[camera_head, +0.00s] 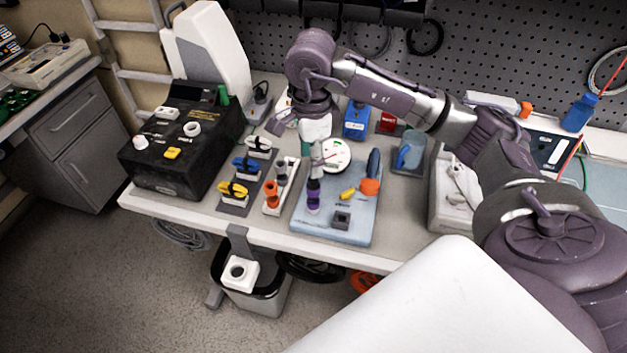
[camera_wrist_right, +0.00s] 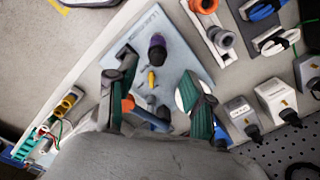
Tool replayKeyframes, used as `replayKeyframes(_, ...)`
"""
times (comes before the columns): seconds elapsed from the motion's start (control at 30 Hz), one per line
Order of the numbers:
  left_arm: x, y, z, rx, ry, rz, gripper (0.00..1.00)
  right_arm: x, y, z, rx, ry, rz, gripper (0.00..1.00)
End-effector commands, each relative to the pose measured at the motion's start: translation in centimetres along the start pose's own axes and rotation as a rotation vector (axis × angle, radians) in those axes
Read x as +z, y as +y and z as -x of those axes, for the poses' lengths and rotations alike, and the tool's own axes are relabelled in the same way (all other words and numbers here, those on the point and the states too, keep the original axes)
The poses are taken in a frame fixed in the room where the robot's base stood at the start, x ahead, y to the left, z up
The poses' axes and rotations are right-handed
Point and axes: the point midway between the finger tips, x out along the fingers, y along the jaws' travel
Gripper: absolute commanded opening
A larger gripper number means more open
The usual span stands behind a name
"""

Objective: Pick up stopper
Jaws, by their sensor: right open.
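I cannot tell for sure which piece is the stopper. Orange (camera_head: 271,191) and grey (camera_head: 281,171) stopper-like pieces stand upright in a narrow white rack on the table; the orange piece also shows at the top of the right wrist view (camera_wrist_right: 221,39). A purple-topped piece (camera_head: 313,192) stands on the blue board (camera_head: 335,232) beside that rack. It shows in the right wrist view too (camera_wrist_right: 157,46). My right gripper (camera_head: 308,122) is above the back of the board. In the right wrist view, its teal-padded fingers (camera_wrist_right: 158,105) are apart with nothing held. My left gripper is out of view.
The board also holds a yellow piece (camera_head: 348,193), an orange round piece (camera_head: 370,187) and a white disc (camera_head: 337,156).

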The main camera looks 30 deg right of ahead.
Motion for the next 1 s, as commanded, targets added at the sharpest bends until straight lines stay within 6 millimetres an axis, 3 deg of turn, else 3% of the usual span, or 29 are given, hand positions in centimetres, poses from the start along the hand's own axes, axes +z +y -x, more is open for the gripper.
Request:
replayKeyframes(0.23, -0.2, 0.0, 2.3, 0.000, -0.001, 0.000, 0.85, -0.4, 0.5, -2.6, 0.007, 0.003, -0.001, 0.52)
replayKeyframes(0.4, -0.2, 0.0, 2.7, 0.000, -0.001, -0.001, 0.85, -0.3, 0.4, -4.9, 0.003, 0.001, -0.001, 0.52)
replayKeyframes(0.67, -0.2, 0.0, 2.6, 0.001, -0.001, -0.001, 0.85, -0.3, 0.3, -5.4, 0.000, 0.000, 0.000, 0.52)
replayKeyframes(1.0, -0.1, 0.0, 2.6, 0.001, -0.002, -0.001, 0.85, -0.3, 0.3, -5.3, 0.000, -0.001, 0.000, 0.01)
